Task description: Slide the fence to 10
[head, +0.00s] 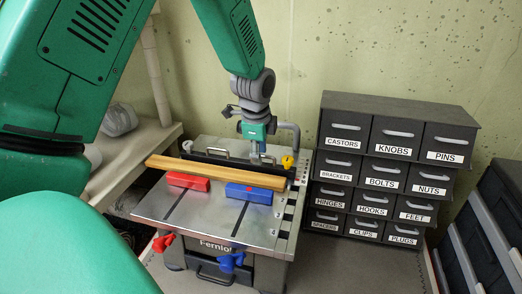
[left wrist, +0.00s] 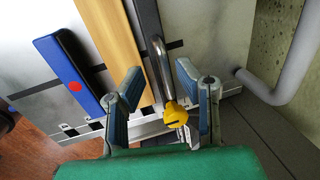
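The fence is a dark bar (head: 235,163) with metal handles across the back of the grey work table (head: 215,215). One handle (head: 216,153) is left of its middle. Another handle (left wrist: 157,60), near its right end, shows in the left wrist view. A yellow knob (head: 287,162) sits at that end and also shows in the left wrist view (left wrist: 174,115). My left gripper (head: 262,155) is over the right handle. In the left wrist view its fingers (left wrist: 162,100) are apart, with the handle and knob between them. Contact cannot be told. The scale numbers are too small to read.
A wooden board (head: 215,178) lies along the fence's front. A red block (head: 188,182) and a blue block (head: 249,194) lie before it. Labelled drawers (head: 390,170) stand close on the right. A grey pipe (left wrist: 285,80) is beside the gripper.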

